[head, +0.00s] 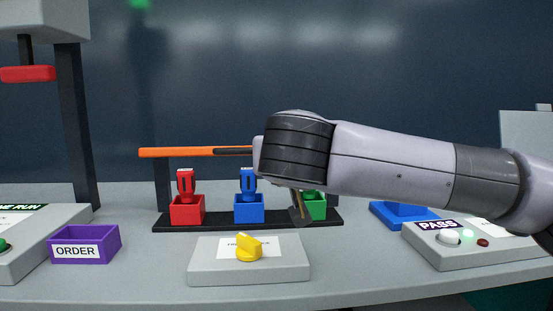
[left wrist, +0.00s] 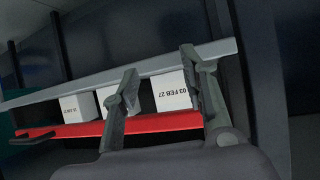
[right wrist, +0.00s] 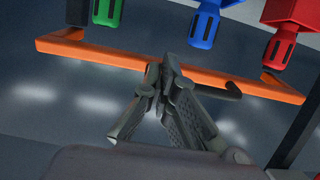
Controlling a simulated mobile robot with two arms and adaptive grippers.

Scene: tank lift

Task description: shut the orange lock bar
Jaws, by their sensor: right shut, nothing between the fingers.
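The orange lock bar (head: 190,152) runs level behind and above the red, blue and green blocks in the head view; my right arm hides its right end. In the right wrist view the bar (right wrist: 110,57) crosses the frame, with a dark handle (right wrist: 226,91) on it. My right gripper (right wrist: 158,72) is shut and empty, its fingertips overlapping the bar there; I cannot tell whether they touch it. In the head view this gripper (head: 300,207) is in front of the green block. My left gripper (left wrist: 160,85) is open, seen only in its wrist view.
The red block (head: 187,209), blue block (head: 249,208) and green block (head: 316,206) stand on a black base. A yellow knob (head: 248,247) sits on a box in front. A purple ORDER bin (head: 84,245) is left, a PASS panel (head: 470,243) right. White boxes (left wrist: 173,91) are behind my left fingers.

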